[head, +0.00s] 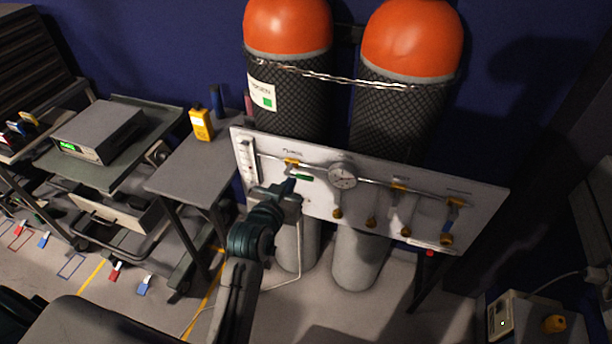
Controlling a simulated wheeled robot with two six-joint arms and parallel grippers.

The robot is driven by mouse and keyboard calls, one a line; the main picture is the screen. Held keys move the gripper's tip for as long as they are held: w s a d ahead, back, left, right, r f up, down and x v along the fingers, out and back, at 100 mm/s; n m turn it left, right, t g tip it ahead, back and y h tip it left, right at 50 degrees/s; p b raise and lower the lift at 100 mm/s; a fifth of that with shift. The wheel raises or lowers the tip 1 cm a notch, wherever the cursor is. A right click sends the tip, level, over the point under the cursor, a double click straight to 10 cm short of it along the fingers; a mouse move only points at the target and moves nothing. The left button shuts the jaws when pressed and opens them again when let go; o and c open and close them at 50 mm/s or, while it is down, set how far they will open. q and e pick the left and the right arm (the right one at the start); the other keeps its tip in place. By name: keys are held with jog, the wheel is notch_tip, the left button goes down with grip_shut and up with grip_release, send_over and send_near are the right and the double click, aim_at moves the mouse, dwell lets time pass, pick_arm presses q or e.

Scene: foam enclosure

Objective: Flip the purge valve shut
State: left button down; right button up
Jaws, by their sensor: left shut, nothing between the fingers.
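A white valve panel (370,218) stands in front of two gas cylinders. A metal pipe runs along it with a round gauge (342,176) in the middle. A yellow valve (291,163) sits on the pipe at the left, a second yellow valve (399,187) right of the gauge, and a third valve (456,202) with a blue handle at the right end. Their labels are too small to read surely. A small green piece shows just below the left valve. My left gripper (288,186) is shut and empty, just below the left valve; contact cannot be told. My right gripper is not in view.
Two orange-topped cylinders (288,25) (412,38) stand behind the panel, tied with a chain. Several brass fittings hang along the panel's lower part. A grey table (190,175) with a yellow meter (201,124) is at the left. A boxy device (512,318) is at lower right.

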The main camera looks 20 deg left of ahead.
pick_arm(q)
jog(key=p, duration=0.3)
send_over(302, 176)
jog(key=s, duration=0.2)
notch_tip(302, 176, down, 2)
jog(key=shift+d+f+p, duration=0.15)
jog(key=shift+f+p, duration=0.1)
jog(key=shift+f, duration=0.9)
jog(key=shift+d+f+p, duration=0.15)
jog(key=shift+f+p, duration=0.1)
jog(key=shift+f, duration=0.9)
